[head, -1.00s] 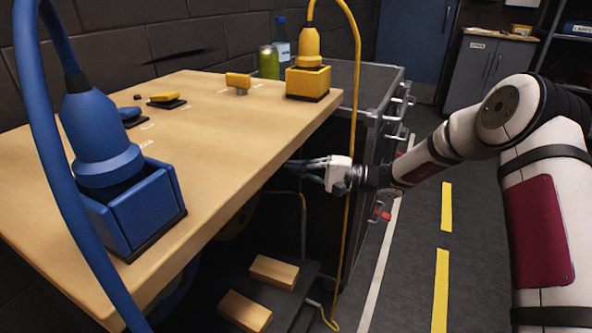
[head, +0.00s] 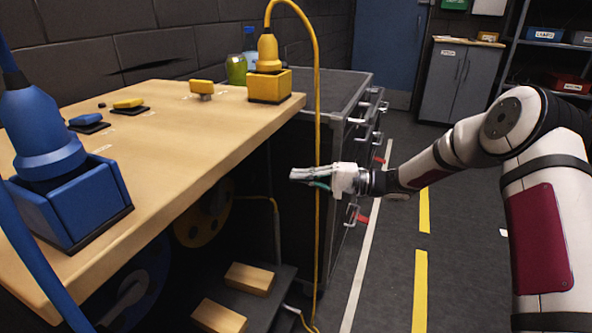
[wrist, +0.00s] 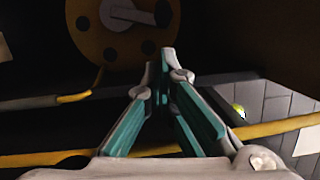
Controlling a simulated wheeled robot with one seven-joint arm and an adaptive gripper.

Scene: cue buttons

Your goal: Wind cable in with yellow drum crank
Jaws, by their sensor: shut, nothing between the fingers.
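The yellow drum (head: 203,218) stands in shadow under the bench, partly hidden by the bench edge. In the wrist view the yellow drum (wrist: 90,35) is at the top, cut off by the frame, with a pale grey part, perhaps its hub or crank, at its middle. My gripper (head: 292,175) is outside the bench's right edge, apart from the drum. In the wrist view my gripper (wrist: 161,62) is shut and empty, its tips just below the drum in the picture. The yellow cable (head: 317,105) hangs from the yellow plug and passes behind my gripper; it also crosses the wrist view (wrist: 65,159).
A blue drum (head: 140,285) is under the bench at lower left. Two wooden blocks (head: 250,278) lie on a dark low platform. The wooden bench top (head: 190,140) carries coloured buttons and blue and yellow plug boxes.

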